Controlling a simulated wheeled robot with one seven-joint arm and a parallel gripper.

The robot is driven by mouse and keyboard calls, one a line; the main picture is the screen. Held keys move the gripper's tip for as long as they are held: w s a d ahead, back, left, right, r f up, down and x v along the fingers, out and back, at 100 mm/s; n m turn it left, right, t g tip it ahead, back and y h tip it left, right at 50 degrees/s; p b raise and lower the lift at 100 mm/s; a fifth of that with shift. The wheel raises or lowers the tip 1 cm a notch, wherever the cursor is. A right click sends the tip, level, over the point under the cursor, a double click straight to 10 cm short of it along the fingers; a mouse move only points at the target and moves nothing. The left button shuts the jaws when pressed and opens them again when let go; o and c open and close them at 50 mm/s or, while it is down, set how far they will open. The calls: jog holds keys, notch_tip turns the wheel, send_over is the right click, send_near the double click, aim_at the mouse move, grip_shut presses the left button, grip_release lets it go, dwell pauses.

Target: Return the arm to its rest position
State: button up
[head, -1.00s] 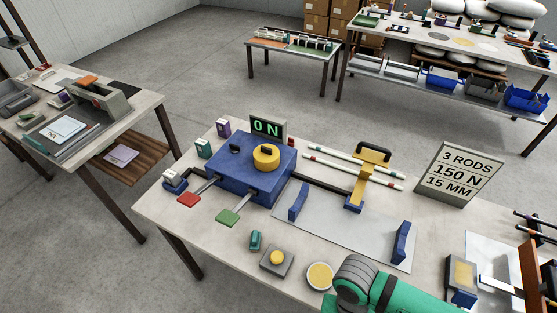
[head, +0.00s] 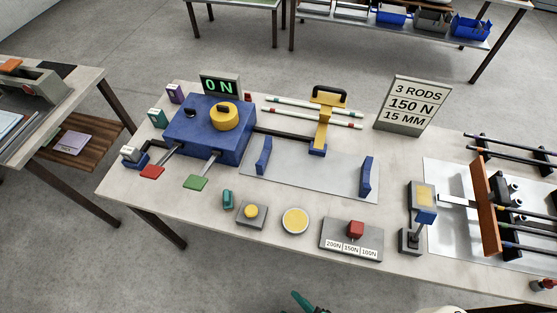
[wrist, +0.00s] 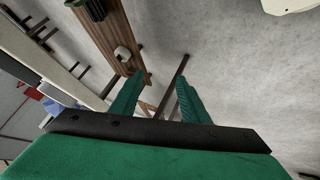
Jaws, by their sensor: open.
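My gripper (wrist: 160,85) shows in the wrist view with two green fingers spread apart and nothing between them. Below and beyond the fingers are grey floor and a brown wooden shelf (wrist: 112,40), so the gripper is clear of any object. In the head view only a small green tip (head: 300,302), apparently part of my arm or gripper, shows at the bottom edge, in front of the workbench (head: 150,205). The rest of the arm is mostly out of that view.
A sign (head: 412,103) reads 3 RODS, 150 N, 15 MM. Floor (head: 60,250) in front is open.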

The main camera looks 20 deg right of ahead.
jog(key=w+a+r+m+t+h, duration=0.1)
jog(key=w+a+r+m+t, duration=0.1)
jog(key=r, duration=0.4)
jog(key=w+a+r+m+t+h, duration=0.1)
jog(key=w+a+r+m+t, duration=0.1)
jog(key=a+r+m+t, duration=0.2)
notch_tip(320, 180, up, 4)
jog(key=a+m, duration=0.1)
jog(key=m, duration=0.2)
jog(key=shift+w+a+f+t, duration=0.25)
jog(key=shift+w+a+t, duration=0.05)
jog(key=shift+w+t, duration=0.1)
jog(key=shift+c, duration=1.4)
jog(key=shift+d, duration=0.15)
